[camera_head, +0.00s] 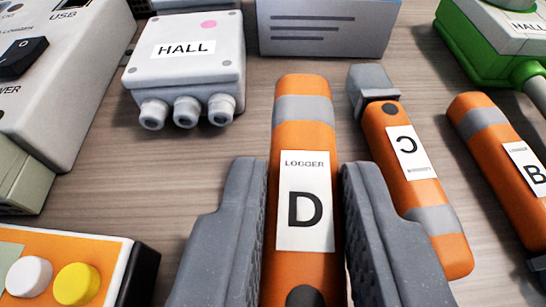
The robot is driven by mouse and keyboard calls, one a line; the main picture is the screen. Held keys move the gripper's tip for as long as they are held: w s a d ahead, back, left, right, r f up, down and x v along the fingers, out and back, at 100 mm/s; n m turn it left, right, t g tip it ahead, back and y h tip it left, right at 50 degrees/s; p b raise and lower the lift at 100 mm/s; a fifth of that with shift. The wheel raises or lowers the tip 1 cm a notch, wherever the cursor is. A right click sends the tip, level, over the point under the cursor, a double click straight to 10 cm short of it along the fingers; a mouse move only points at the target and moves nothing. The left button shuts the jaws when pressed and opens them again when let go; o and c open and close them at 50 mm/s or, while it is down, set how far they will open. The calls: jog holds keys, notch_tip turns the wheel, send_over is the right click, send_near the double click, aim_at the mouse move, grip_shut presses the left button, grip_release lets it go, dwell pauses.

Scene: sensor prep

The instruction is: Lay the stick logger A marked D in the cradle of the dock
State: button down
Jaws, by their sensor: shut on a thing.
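The stick logger marked D (305,158) is orange with a grey band near its far end and a white label reading LOGGER D. My gripper (305,215) has one grey finger on each side of it and is shut on it. The logger points away from me, and its near end runs out of the bottom of the picture. I cannot tell for certain whether it is lifted off the table. I cannot make out the dock's cradle in this view.
Logger C (412,185) lies close to the right of my gripper, and logger B (500,160) lies beyond it. A HALL box (187,62) stands at the back left. A grey USB unit (60,110), a button box (75,262), a grey block (325,25) and a green HALL box (480,55) surround the wooden table (150,185).

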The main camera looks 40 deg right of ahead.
aim_at(289, 230)
jog(key=shift+w+d, duration=0.2)
jog(key=shift+w, duration=0.2)
jog(key=shift+w+d+f+b, duration=0.1)
jog(key=shift+w+f+b, duration=0.15)
jog(key=shift+f, duration=0.55)
jog(key=shift+w+d+f+b, duration=0.1)
jog(key=shift+f+b, duration=0.1)
jog(key=shift+f, duration=0.55)
jog(key=shift+f, duration=0.2)
jog(key=c, duration=1.3)
grip_release()
jog(key=shift+o, duration=0.2)
jog(key=shift+f+b, duration=0.15)
jog(key=shift+b, duration=0.6)
jog(key=p+v, duration=0.4)
jog(key=v, duration=1)
